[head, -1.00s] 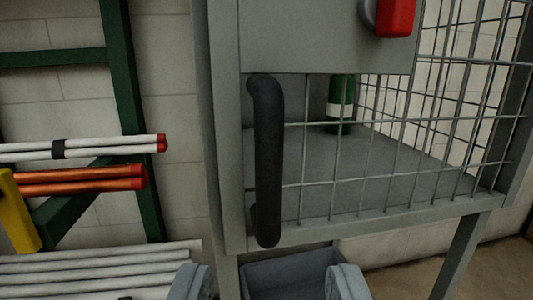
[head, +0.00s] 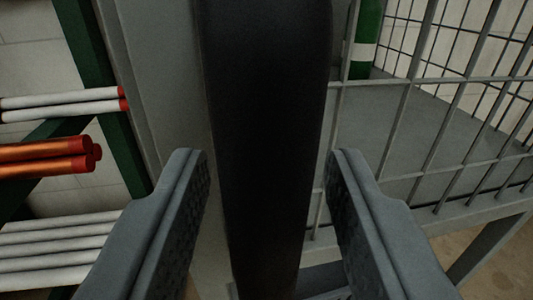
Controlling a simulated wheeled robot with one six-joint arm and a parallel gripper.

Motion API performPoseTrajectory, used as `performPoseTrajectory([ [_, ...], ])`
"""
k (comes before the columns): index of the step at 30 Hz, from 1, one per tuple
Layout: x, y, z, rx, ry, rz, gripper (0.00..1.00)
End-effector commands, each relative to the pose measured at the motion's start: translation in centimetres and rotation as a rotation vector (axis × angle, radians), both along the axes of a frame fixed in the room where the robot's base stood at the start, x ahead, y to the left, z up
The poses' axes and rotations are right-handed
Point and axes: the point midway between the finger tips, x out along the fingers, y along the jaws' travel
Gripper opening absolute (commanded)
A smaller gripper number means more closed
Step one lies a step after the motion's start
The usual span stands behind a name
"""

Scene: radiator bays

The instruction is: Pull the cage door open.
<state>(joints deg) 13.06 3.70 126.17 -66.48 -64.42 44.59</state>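The grey wire cage door (head: 408,88) fills the middle and right of the view. Its thick black vertical handle (head: 268,120) runs from the top edge to the bottom, very close to the camera. My gripper (head: 267,165) is open, with one grey finger to the left of the handle and one to the right. A gap shows between each fingertip and the handle, and I see no contact. The red latch piece seen earlier is out of view.
A green bottle-like cylinder with a white band (head: 366,40) stands inside the cage. To the left, a green rack (head: 112,125) holds white tubes (head: 60,104) and orange tubes (head: 50,158) with red ends. A cage leg (head: 490,248) stands at lower right.

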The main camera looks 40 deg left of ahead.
Motion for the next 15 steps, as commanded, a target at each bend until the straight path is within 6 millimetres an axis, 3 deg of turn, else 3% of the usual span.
performPoseTrajectory([
  [8, 0.07, 0.08, 0.01, 0.0, 0.0, 0.0, 0.39],
  [14, 0.06, 0.07, 0.01, 0.0, 0.0, 0.0, 0.0],
  [15, 0.06, 0.07, 0.01, 0.0, 0.0, 0.0, 0.0],
])
